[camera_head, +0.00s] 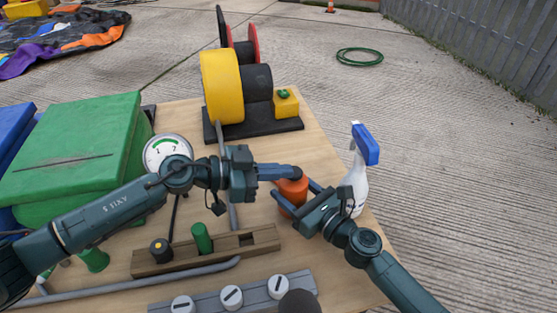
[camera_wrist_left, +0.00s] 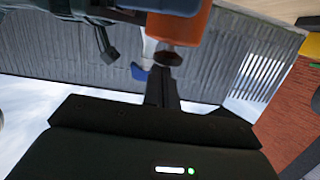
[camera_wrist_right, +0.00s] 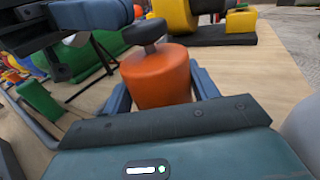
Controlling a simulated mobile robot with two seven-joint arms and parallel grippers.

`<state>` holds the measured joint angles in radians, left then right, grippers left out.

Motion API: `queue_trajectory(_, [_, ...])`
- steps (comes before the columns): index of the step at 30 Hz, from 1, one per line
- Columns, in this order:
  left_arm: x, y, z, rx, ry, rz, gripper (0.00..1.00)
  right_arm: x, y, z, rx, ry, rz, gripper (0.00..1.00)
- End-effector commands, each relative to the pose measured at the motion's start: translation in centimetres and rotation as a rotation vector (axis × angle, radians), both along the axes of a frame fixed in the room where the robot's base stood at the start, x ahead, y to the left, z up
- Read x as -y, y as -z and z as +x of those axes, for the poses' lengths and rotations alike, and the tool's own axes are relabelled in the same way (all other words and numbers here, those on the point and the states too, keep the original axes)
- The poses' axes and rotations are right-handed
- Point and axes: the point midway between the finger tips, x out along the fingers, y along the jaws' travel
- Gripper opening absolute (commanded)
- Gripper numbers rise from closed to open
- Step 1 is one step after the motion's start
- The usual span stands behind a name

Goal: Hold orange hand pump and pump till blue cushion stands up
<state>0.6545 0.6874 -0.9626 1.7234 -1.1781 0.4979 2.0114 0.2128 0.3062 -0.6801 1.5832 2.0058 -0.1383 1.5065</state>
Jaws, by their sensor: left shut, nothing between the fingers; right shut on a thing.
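The orange hand pump (camera_head: 291,191) is a short upright orange cylinder on the table. My right gripper (camera_wrist_right: 164,84) is shut around its body, one finger on each side. The dark knob (camera_wrist_right: 146,31) on a thin stem stands out of the pump top. My left gripper (camera_head: 294,172) is shut and empty, its fingertips at the knob's height over the pump. In the left wrist view, the closed fingers (camera_wrist_left: 163,88) point at the knob; I cannot tell whether they touch it. I cannot pick out a blue cushion for certain; a flat multicoloured fabric heap (camera_head: 60,38) lies on the ground.
A spray bottle (camera_head: 358,170) stands close right of the pump. A yellow-and-black reel (camera_head: 221,86) is at the table's back. A green box (camera_head: 75,150), a round gauge (camera_head: 167,148), a wooden lever block (camera_head: 210,250) and a knob panel (camera_head: 231,296) crowd the left and front.

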Motion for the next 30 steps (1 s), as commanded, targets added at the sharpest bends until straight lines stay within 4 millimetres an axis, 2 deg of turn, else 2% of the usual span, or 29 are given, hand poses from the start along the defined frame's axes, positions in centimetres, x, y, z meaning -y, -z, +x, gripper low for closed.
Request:
queue_trajectory(11, [-0.1,0.1,-0.1,-0.004,0.002,0.007,0.0,0.0,0.0,0.0,0.0,-0.001,0.001,0.22])
queue_trajectory(14, [-0.1,-1.0,-0.1,0.0,0.003,0.007,0.0,0.0,0.0,0.0,0.0,-0.001,0.001,0.22])
queue_trajectory(18, [-0.2,-3.9,-0.2,0.006,0.003,0.006,0.0,0.0,0.0,0.0,-0.001,-0.001,0.002,0.22])
queue_trajectory(24, [-4.6,-4.7,-1.6,-0.005,-0.004,0.006,0.0,0.0,0.0,0.0,0.0,-0.001,0.001,0.22])
queue_trajectory(30, [-7.9,-5.6,-2.7,-0.003,-0.003,0.004,0.0,0.0,0.0,0.0,0.0,-0.001,0.001,0.22])
